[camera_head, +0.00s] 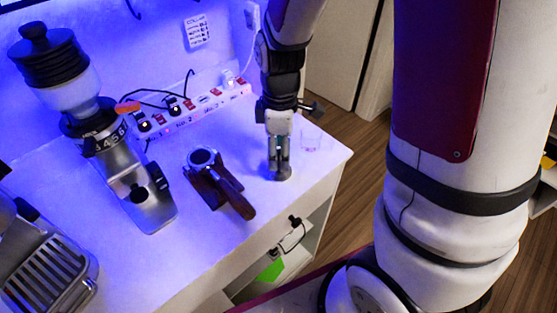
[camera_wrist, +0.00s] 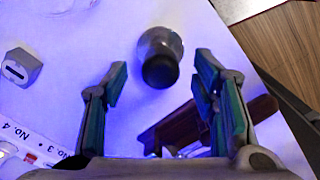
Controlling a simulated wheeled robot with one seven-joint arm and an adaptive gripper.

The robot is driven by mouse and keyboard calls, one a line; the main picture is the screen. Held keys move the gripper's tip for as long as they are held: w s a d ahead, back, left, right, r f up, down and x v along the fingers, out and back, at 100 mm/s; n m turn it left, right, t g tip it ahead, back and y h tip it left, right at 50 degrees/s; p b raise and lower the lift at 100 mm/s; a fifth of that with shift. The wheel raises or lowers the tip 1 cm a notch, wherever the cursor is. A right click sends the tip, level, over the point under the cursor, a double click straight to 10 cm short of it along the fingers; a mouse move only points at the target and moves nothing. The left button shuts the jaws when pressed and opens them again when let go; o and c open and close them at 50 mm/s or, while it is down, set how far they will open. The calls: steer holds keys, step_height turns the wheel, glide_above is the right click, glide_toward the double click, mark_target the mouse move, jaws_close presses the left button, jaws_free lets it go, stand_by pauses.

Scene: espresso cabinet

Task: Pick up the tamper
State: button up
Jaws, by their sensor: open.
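The tamper (camera_wrist: 160,57) shows in the wrist view as a short piece with a dark round knob and a greyish metal body. It stands on the white counter top, just beyond and between the fingertips. In the head view the tamper (camera_head: 282,174) is at the lower end of my gripper (camera_head: 279,155), partly hidden by the fingers. My gripper (camera_wrist: 160,76) points down and is open, with one finger to each side of the tamper in the wrist view. A gap shows on both sides; I see no contact.
A clear glass (camera_head: 311,142) stands to the right, near the counter's edge. A power strip (camera_head: 190,113) runs behind. A grinder (camera_head: 130,178) stands farther left.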

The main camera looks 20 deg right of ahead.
step_height(320, 180, down, 2)
steer(key=shift+f, duration=0.1)
jaws_close()
stand_by(0.4)
